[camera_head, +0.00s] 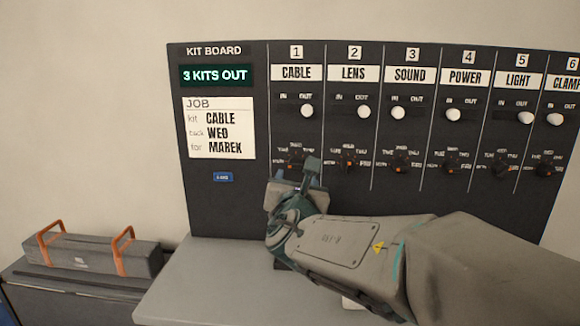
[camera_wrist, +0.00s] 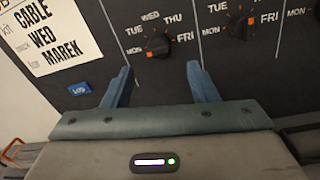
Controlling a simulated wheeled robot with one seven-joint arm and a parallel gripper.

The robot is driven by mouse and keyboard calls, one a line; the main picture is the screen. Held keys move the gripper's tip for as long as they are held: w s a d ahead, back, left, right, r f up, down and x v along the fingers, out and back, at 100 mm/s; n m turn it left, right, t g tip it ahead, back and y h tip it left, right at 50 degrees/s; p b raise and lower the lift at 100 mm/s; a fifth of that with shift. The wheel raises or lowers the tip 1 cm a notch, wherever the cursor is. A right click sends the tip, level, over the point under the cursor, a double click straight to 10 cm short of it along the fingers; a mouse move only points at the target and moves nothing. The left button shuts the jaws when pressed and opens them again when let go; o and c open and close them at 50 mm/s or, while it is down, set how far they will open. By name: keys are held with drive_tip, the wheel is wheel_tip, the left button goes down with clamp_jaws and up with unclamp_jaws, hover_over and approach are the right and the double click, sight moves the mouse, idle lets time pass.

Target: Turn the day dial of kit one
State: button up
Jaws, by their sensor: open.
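The day dial of kit one (camera_wrist: 158,43) is a black knob with an orange mark on the dark board, ringed by day names. Its orange mark is at the lower left, near MON. In the head view the dial (camera_head: 296,158) sits under the CABLE label, its lower part close behind my fingers. My gripper (camera_wrist: 159,68) is open, its two blue-grey fingers pointing at the board, one on each side below the dial. The dial lies ahead between the finger lines; I cannot tell any contact. My gripper (camera_head: 296,172) also shows in the head view.
The job card (camera_head: 220,128) reads CABLE, WED, MAREK. The display (camera_head: 215,75) reads 3 KITS OUT. Kit one's white slider (camera_head: 307,111) is at OUT. The LENS dial (camera_head: 348,160) is close to the right. A grey shelf (camera_head: 200,285) lies below; an orange-handled case (camera_head: 95,255) stands left.

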sight(295, 167)
drive_tip(key=w+p, duration=0.1)
drive_tip(key=w, duration=0.6)
drive_tip(key=shift+w+a, duration=0.15)
drive_tip(key=shift+w, duration=0.2)
drive_tip(key=c, duration=0.9)
drive_tip(key=shift+a, duration=0.3)
drive_tip(key=shift+c, duration=0.3)
drive_tip(key=shift+d, duration=0.2)
drive_tip(key=shift+f+b, duration=0.15)
drive_tip(key=shift+b, duration=0.4)
